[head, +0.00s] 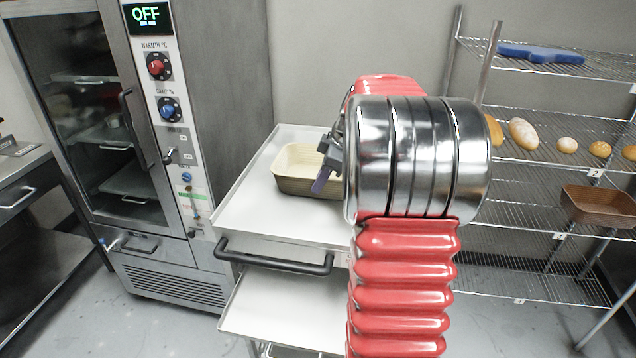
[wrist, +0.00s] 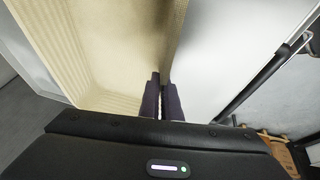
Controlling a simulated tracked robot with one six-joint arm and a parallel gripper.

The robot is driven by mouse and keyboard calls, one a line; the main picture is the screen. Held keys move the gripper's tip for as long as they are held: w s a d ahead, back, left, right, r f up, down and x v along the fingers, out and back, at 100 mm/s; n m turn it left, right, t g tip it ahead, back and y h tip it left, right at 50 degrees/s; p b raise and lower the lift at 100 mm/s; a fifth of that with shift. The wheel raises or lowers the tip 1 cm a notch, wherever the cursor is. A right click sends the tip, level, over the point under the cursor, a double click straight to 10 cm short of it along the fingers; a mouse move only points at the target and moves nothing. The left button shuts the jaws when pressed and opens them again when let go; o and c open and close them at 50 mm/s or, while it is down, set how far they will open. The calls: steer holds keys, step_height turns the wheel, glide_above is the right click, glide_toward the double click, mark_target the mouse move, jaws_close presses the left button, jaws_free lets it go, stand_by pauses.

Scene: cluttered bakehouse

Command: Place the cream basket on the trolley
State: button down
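The cream basket (head: 295,168) is an oblong, ribbed, empty tub. In the head view it is upright at the trolley's white top tray (head: 262,222), towards the right side, partly hidden behind my gripper. I cannot tell whether its base fully rests on the tray. My gripper (head: 323,178) is at the basket's right end. In the wrist view the basket (wrist: 110,55) fills the left and middle, and my two dark fingers (wrist: 161,90) are close together with its side wall between them. The fingertips' hold is partly hidden.
The trolley has a black handle (head: 275,263) and a lower tray (head: 285,315). A prover cabinet (head: 165,130) showing OFF stands at its left. A wire rack (head: 545,112) with loaves and a brown basket (head: 598,207) is at the right. The tray's front left is clear.

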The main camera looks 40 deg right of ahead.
steer(key=c, duration=2)
jaws_free()
steer(key=v, duration=1.2)
